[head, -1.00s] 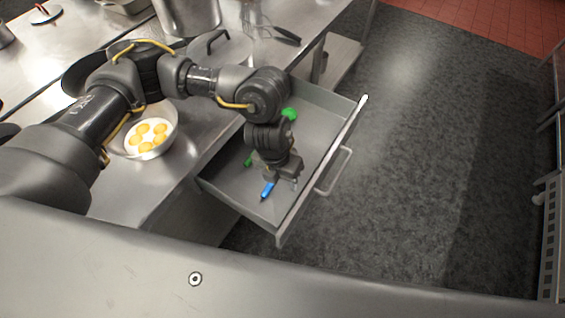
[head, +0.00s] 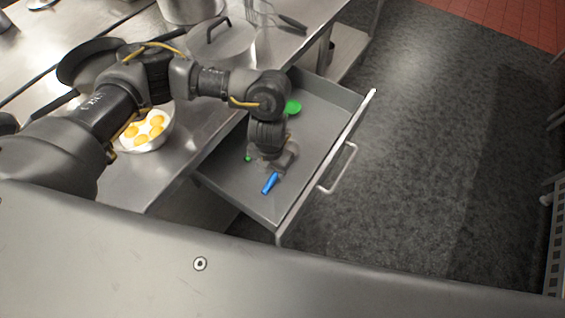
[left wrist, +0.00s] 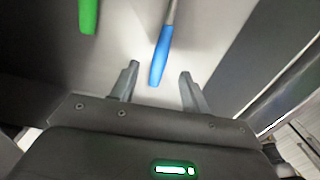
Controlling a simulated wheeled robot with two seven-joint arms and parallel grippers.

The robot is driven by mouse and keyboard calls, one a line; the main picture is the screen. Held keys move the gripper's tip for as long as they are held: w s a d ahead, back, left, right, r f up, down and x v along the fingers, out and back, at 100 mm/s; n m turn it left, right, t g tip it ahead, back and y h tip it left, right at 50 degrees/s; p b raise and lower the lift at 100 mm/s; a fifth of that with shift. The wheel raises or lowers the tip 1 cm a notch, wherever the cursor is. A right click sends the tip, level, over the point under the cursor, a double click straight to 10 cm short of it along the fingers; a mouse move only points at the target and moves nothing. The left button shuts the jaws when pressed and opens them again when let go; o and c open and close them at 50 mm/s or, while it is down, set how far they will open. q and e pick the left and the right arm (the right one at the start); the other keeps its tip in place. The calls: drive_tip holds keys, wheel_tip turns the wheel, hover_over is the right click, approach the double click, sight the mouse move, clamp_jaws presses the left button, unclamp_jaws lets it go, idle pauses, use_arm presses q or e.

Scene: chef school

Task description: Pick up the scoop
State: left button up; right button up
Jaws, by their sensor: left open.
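Two utensils lie in the open drawer. One has a blue handle (head: 270,183) with a metal shaft; the other shows a green handle (left wrist: 88,14) in the left wrist view. A green rounded piece (head: 292,107) shows farther back in the drawer. My arm hides the middle of the utensils, so I cannot tell which is the scoop. My left gripper (head: 282,163) is open, low in the drawer. In the left wrist view, its fingers (left wrist: 159,72) stand on either side of the blue handle (left wrist: 161,55), with gaps. My right gripper is not in view.
The grey drawer (head: 325,145) has raised walls close around my gripper and a bar handle (head: 338,170) at its front. A bowl of yellow-topped items (head: 146,132) and a lidded pot (head: 222,45) stand on the steel counter. Open floor lies to the right.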

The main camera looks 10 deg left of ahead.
sight(273, 177)
use_arm(q)
wheel_tip(273, 177, down, 5)
idle(0.3)
drive_tip(key=shift+c, duration=0.5)
clamp_jaws()
